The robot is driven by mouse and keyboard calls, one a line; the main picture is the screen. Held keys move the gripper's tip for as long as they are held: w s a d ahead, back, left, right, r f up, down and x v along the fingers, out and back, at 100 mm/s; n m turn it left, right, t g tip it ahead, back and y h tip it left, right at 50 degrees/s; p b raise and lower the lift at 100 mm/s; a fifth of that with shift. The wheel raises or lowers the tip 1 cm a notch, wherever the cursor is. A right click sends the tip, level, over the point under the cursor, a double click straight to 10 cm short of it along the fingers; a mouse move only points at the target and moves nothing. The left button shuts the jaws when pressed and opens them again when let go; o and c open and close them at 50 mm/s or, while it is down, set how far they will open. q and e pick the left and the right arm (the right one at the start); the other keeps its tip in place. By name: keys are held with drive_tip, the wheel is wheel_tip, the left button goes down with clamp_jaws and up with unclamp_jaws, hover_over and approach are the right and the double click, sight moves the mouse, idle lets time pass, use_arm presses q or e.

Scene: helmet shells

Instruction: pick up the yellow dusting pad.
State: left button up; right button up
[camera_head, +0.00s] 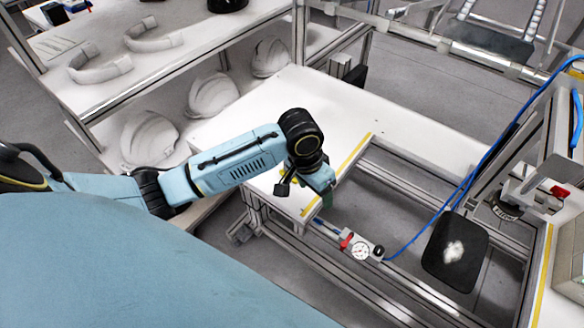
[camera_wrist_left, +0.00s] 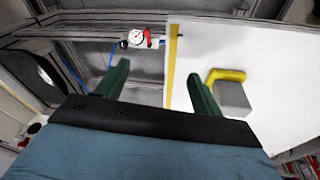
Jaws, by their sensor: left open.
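The yellow dusting pad (camera_wrist_left: 226,75) lies on the white table in the left wrist view, to the right of my fingers. It shows as a bent yellow part with a grey block at its lower right. In the head view only a small yellow sliver (camera_head: 283,172) shows beside my left wrist; the rest is hidden behind it. My left gripper (camera_wrist_left: 158,70) is open and empty, its two green fingers apart. In the head view the left gripper (camera_head: 327,199) points down by the table's yellow-striped edge. My right gripper is in neither view.
The white table (camera_head: 345,110) is mostly bare, with a yellow stripe (camera_head: 338,172) along one edge. A gauge (camera_head: 361,251) with a red part sits on the frame beyond that edge. White helmet shells (camera_head: 212,96) stand on a shelf at left. A blue hose (camera_head: 440,213) crosses at right.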

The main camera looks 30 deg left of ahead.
use_arm(q)
drive_tip(key=w+a+r+n+g+y, duration=0.1)
drive_tip(key=w+a+r, duration=0.2)
drive_tip(key=a+r, duration=0.2)
drive_tip(key=w+a+r+n+y, duration=0.1)
drive_tip(key=w+a+r, duration=0.25)
drive_tip(key=r, duration=0.25)
drive_tip(key=f, duration=0.5)
drive_tip(key=a+f+b, duration=0.1)
drive_tip(key=f, duration=0.1)
drive_tip(key=shift+s+f, duration=0.2)
drive_tip(key=shift+f, duration=0.1)
drive_tip(key=shift+a+f+b, duration=0.15)
drive_tip(key=shift+f+b, duration=0.05)
drive_tip(key=shift+f, duration=1.2)
drive_tip(key=shift+a+f+b, duration=0.15)
drive_tip(key=shift+f, duration=1.2)
drive_tip(key=c, duration=1.1)
drive_tip(key=shift+r, duration=0.1)
wheel_tip(320, 180, up, 10)
drive_tip(key=shift+p, duration=0.6)
